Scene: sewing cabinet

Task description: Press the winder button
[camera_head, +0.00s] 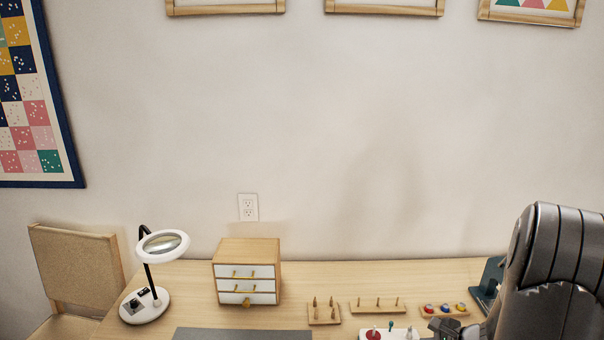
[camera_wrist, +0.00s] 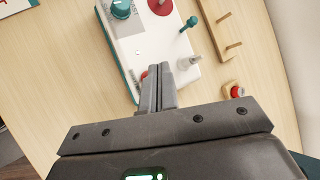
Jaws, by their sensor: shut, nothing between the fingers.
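The winder is a white box with a teal side. In the wrist view its white top (camera_wrist: 133,52) carries a teal knob (camera_wrist: 122,9), a red disc (camera_wrist: 160,6), a teal post (camera_wrist: 188,25) and a pale post (camera_wrist: 190,62). A second red round part, perhaps the button, is mostly hidden behind my fingertips. My gripper (camera_wrist: 158,70) is shut and empty over the near part of the box; I cannot tell whether it touches. In the head view the winder (camera_head: 400,333) is cut by the bottom edge, with my gripper beside it on the right.
A wooden peg rack (camera_wrist: 222,25) and a wooden holder with a red-topped piece (camera_wrist: 237,90) stand close to the right of the winder. In the head view, a drawer box (camera_head: 248,252) and magnifier lamp (camera_head: 146,305) stand left. Bare table lies between the drawer box and racks.

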